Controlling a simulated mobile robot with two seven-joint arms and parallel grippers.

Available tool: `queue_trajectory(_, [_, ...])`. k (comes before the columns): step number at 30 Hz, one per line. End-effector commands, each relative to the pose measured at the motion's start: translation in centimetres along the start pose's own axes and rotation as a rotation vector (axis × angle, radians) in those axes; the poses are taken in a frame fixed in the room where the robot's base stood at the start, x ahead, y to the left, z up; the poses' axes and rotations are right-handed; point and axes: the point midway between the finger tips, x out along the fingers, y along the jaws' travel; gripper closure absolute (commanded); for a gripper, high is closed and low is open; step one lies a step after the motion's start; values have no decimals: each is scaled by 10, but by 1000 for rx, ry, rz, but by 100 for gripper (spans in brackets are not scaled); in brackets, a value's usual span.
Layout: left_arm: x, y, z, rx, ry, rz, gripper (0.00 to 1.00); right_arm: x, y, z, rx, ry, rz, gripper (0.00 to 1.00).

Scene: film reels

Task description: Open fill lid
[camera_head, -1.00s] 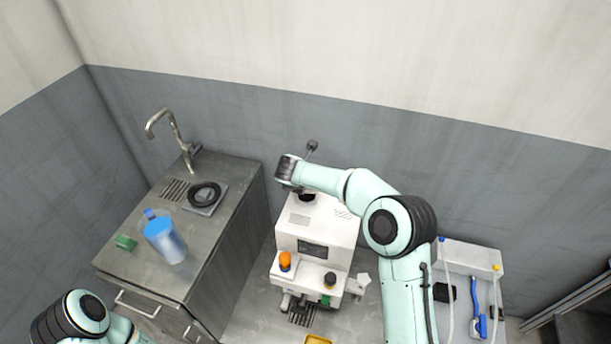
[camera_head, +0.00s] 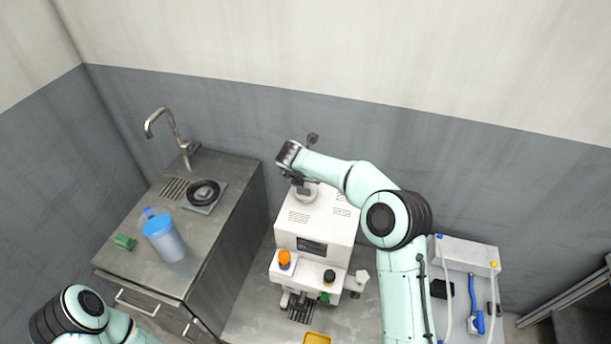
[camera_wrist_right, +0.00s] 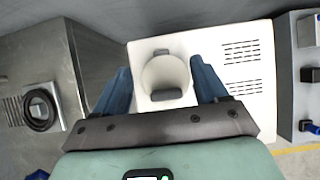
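The white machine (camera_head: 325,225) stands on the counter beside the sink unit. On its top is a pale round fill opening or lid (camera_wrist_right: 166,76) with a dark grey tab at its lower edge and a grey block at its upper edge in the right wrist view. I cannot tell whether the lid is raised. My right gripper (camera_wrist_right: 160,66) is open, its two blue fingers on either side of the round part, with no clear contact. In the head view my right gripper (camera_head: 303,182) is above the machine top. My left gripper is out of view; only its arm shows.
A steel sink unit with a tap (camera_head: 170,130) stands left, carrying a blue-lidded jug (camera_head: 166,240), a green sponge (camera_head: 125,242) and a black ring (camera_head: 203,192). A grey caddy (camera_head: 468,255) with a blue brush (camera_head: 476,305) is at right. A yellow item (camera_head: 318,338) lies in front.

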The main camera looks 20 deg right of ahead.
Motion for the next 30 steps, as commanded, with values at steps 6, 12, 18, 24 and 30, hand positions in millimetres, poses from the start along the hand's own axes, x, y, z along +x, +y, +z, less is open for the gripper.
queue_trajectory(6, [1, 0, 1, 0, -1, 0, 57, -4, 0, 1, 1, -2, 0, 28])
queue_trajectory(12, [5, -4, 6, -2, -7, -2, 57, -35, 0, 0, 1, -4, 1, 28])
queue_trajectory(18, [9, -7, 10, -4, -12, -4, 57, -82, 0, 0, 1, -3, 3, 28])
queue_trajectory(24, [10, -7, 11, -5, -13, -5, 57, -118, 0, 0, 0, -2, 2, 28])
queue_trajectory(30, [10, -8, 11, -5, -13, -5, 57, -133, 0, 0, -1, 0, 0, 28])
